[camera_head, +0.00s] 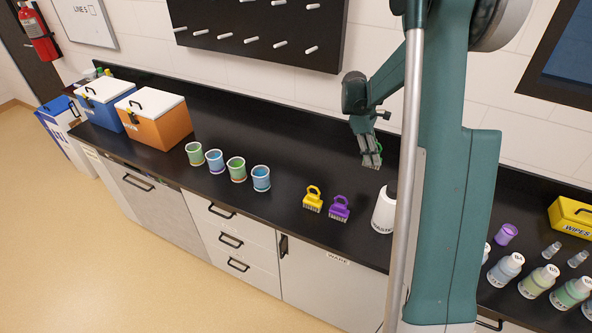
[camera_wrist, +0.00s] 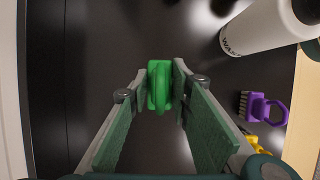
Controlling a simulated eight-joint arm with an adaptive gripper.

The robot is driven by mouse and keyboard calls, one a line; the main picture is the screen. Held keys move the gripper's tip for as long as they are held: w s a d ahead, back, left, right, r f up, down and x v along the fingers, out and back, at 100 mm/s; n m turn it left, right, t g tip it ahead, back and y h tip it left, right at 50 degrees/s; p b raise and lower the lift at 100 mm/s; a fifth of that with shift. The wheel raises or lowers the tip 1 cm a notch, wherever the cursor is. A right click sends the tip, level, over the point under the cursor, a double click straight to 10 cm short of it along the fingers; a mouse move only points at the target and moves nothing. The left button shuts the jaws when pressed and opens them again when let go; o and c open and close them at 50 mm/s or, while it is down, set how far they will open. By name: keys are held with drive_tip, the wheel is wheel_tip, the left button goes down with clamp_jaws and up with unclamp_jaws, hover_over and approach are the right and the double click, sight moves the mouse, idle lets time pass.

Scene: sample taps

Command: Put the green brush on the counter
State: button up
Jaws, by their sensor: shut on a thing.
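My gripper (camera_wrist: 160,95) is shut on the green brush (camera_wrist: 159,72), which shows between the fingertips in the wrist view. In the head view my gripper (camera_head: 371,158) is over the back part of the black counter (camera_head: 300,155), left of the white bottle. Only a sliver of green shows there, as the fingers hide most of the brush. I cannot tell whether the brush touches the counter. A yellow brush (camera_head: 312,199) and a purple brush (camera_head: 339,208) stand side by side near the counter's front edge.
A white waste bottle (camera_head: 384,211) stands near my gripper; it also shows in the wrist view (camera_wrist: 268,27). Several cups (camera_head: 237,169) stand left of the brushes. An orange cooler (camera_head: 153,120) and blue cooler (camera_head: 101,103) are farther left. The counter's middle is clear.

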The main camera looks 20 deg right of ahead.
drive_tip(key=w+a, duration=0.2)
drive_tip(key=a, duration=3.2)
drive_tip(key=shift+w+r, duration=0.2)
drive_tip(key=shift+r, duration=0.2)
drive_tip(key=shift+f, duration=3.15)
drive_tip(key=shift+f, duration=0.1)
drive_tip(key=shift+f+p, duration=0.3)
drive_tip(key=shift+f, duration=1.5)
drive_tip(key=shift+f, duration=0.15)
